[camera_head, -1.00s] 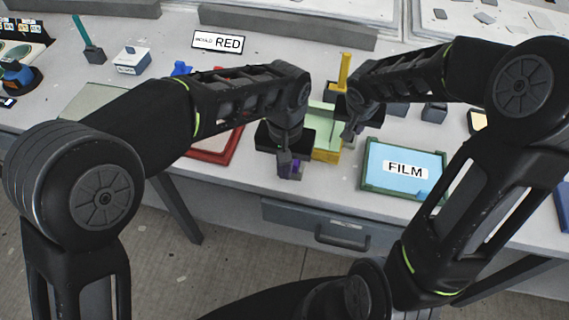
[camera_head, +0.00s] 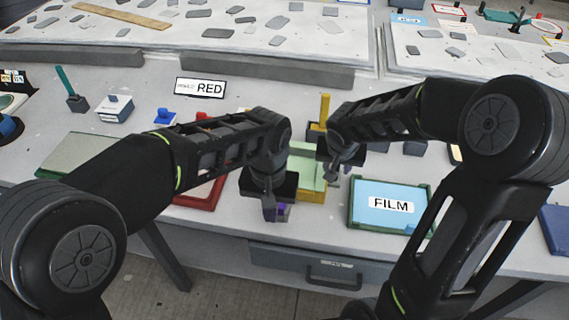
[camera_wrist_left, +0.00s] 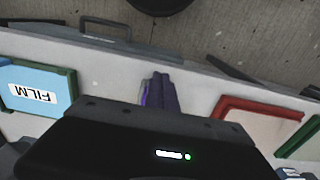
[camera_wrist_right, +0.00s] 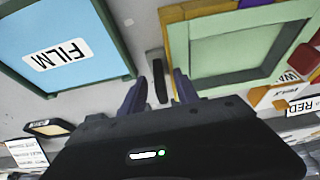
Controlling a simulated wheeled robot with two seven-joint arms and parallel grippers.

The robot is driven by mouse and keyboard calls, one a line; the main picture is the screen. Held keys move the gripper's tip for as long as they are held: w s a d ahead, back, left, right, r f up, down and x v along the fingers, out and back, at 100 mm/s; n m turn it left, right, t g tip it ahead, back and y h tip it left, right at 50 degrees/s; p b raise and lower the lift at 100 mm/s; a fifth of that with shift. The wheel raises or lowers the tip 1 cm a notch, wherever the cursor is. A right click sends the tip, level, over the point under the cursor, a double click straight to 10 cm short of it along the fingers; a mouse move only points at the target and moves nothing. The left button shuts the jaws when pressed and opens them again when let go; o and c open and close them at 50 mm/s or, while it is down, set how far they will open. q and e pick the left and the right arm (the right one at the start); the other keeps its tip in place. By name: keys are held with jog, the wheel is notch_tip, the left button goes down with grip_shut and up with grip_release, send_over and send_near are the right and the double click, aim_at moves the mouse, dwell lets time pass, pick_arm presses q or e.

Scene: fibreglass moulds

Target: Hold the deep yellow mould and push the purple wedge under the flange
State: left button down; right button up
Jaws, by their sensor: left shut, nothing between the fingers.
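The yellow mould (camera_head: 312,196) has a pale green inner face and sits near the table's front edge, partly hidden by my arms. It also shows in the right wrist view (camera_wrist_right: 235,82), right of that gripper. My left gripper (camera_head: 270,212) is shut, just left of the mould, fingers pointing down at the front edge. A bright purple patch (camera_head: 282,210) shows beside its fingertips; I cannot tell whether it is the wedge or part of the fingers. The left wrist view shows the fingers (camera_wrist_left: 158,92) together. My right gripper (camera_wrist_right: 158,90) is open beside the mould.
A blue FILM panel in a green frame (camera_head: 349,215) lies right of the mould. A red-framed tray (camera_head: 200,203) lies to the left. A RED sign (camera_head: 201,88) stands behind. A dark bar (camera_wrist_right: 157,76) shows between the right fingers, apart from them. A drawer (camera_head: 306,268) is below the table edge.

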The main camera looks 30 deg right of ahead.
jog(key=shift+r, duration=0.15)
jog(key=v, duration=1.1)
jog(key=shift+s+r, duration=0.15)
jog(key=shift+r, duration=0.15)
jog(key=shift+a, duration=0.15)
